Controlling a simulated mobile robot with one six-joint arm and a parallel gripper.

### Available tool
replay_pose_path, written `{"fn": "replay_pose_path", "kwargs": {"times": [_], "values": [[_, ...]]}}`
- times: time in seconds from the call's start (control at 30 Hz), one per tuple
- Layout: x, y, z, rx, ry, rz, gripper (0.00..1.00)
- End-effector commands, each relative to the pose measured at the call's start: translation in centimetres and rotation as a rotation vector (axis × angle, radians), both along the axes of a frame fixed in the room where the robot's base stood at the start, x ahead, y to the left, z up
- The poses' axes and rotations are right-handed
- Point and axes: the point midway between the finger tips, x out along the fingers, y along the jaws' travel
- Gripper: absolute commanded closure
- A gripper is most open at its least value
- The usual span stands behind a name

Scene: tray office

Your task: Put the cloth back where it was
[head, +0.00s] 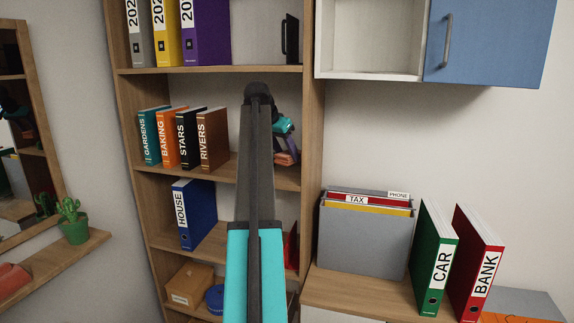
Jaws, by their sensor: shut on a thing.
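My arm rises through the middle of the head view, in front of the bookcase. My gripper (285,152) shows only in part, to the right of the arm's upper end, in front of the middle shelf's right side. It is shut. A small orange piece shows at its end; it may be part of the cloth, but it is too small and too hidden to tell. No cloth is clearly visible elsewhere in the view.
Binders and books stand on the bookcase (128,130), with a blue HOUSE binder (194,215) below. A wooden box (190,285) and a blue round thing (214,298) sit lower. A grey file box (365,238), green CAR binder (435,257) and red BANK binder (475,262) stand right.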

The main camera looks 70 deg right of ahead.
Motion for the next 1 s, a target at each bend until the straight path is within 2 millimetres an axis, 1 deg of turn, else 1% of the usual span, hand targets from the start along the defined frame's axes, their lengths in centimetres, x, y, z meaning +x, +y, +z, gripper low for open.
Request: {"fn": "replay_pose_path", "kwargs": {"times": [0.1, 0.2, 0.57, 0.67, 0.77, 0.9, 1.0], "values": [[-0.1, 0.2, -1.0, 0.000, 0.000, 0.000, 0.75], [0.0, 0.1, -1.6, -0.001, 0.000, 0.000, 0.75], [0.0, 0.1, -1.7, -0.001, 0.000, -0.001, 0.75], [0.0, 0.1, -2.1, 0.000, -0.001, -0.001, 0.75], [-0.1, 0.2, -3.0, 0.001, 0.000, -0.001, 0.75], [-0.1, 0.3, -4.6, 0.001, 0.000, -0.001, 0.75], [-0.2, 0.0, -5.0, 0.000, 0.000, -0.001, 0.75]]}}
